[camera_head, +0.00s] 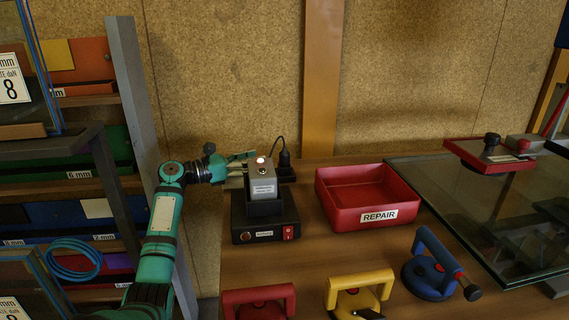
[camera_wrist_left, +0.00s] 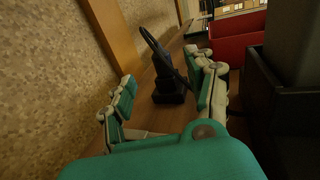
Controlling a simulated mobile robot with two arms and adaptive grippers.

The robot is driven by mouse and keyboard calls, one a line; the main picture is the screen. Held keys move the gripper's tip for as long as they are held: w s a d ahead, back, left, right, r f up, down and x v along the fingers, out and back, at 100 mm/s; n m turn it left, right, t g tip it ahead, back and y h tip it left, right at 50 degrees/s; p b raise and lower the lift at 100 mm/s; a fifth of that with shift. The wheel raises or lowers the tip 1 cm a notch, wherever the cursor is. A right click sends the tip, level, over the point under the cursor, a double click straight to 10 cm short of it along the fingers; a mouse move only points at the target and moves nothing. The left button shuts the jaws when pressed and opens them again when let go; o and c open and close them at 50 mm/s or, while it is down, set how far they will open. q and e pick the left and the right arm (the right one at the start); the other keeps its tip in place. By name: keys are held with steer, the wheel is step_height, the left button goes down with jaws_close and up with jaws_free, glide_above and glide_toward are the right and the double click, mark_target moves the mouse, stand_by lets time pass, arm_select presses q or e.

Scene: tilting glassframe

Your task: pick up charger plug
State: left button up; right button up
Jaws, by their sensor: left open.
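The charger plug (camera_head: 284,159) is small and black, with a black cable looping up from it. It stands behind the charger (camera_head: 265,226), partly hidden by the grey block (camera_head: 262,181) seated in the charger. In the left wrist view the plug (camera_wrist_left: 169,88) shows upright between my spread fingers, beyond the palm. My left gripper (camera_head: 245,169) is open and empty, to the left of the plug and behind the grey block. Whether a finger touches the plug I cannot tell. My right gripper is not in view.
A red REPAIR tray (camera_head: 335,211) stands right of the charger. Red (camera_head: 258,300), yellow (camera_head: 358,292) and blue (camera_head: 432,264) suction lifters stand at the front. A glass pane (camera_head: 500,215) lies at right. A cork wall (camera_head: 235,60) rises behind; a shelf rack stands left.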

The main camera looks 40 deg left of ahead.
mark_target(280, 166)
arm_select(q)
steer(key=x, duration=0.7)
steer(key=shift+w+b, duration=0.3)
steer(key=shift+b, duration=0.05)
steer(key=shift+w+d, duration=0.2)
steer(key=shift+w, duration=0.25)
jaws_close()
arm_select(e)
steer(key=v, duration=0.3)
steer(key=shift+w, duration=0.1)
